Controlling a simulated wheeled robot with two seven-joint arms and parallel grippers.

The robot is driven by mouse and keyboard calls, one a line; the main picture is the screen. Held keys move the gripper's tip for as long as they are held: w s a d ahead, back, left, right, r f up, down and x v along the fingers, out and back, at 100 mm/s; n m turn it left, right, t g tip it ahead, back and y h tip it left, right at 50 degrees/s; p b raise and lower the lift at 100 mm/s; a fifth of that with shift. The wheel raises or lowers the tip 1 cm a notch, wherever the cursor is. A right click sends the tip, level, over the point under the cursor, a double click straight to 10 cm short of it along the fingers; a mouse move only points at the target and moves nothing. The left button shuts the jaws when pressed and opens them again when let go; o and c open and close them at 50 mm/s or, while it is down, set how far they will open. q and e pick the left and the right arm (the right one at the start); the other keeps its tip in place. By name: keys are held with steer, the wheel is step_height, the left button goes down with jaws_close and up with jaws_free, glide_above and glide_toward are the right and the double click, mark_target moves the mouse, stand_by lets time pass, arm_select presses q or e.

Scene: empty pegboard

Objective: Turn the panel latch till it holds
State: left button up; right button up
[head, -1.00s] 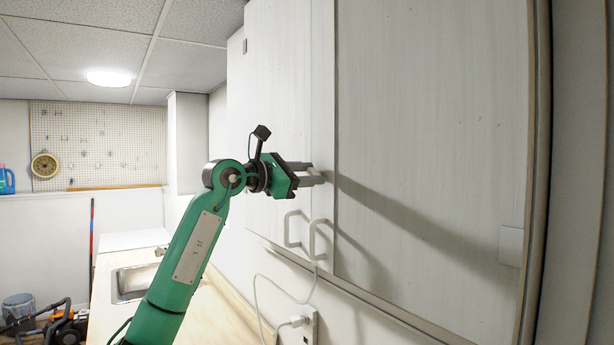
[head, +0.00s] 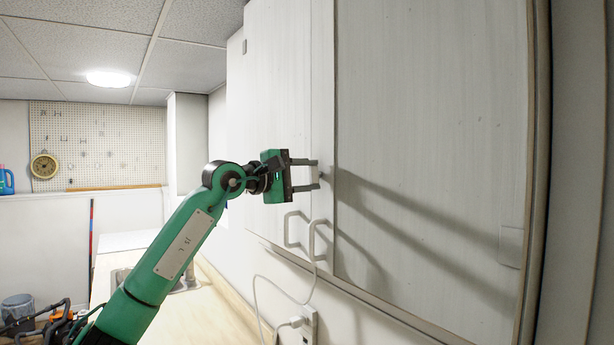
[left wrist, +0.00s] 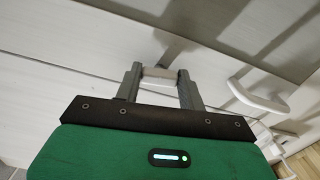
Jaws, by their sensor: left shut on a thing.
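The panel latch is a small pale bar (left wrist: 160,72) on the white cabinet front, seen in the left wrist view between the two finger ends. In the head view only a bit of the latch (head: 326,175) shows, near the seam between two door panels. My left gripper (head: 317,174) is shut on the latch, with one finger above the other in the head view. In the left wrist view the gripper (left wrist: 160,76) has a finger on each side of the bar. The latch's base is mostly hidden. My right gripper is out of view.
Two pale loop handles (head: 318,240) stick out just below the gripper. A white cord hangs to an outlet (head: 309,325) below the cabinet. A counter (head: 228,312) runs along the wall at lower left. A pegboard (head: 110,140) with a clock is far back.

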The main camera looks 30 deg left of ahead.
arm_select(q)
steer(key=shift+f+m, duration=0.1)
steer(key=shift+m, duration=0.6)
steer(key=o, duration=1)
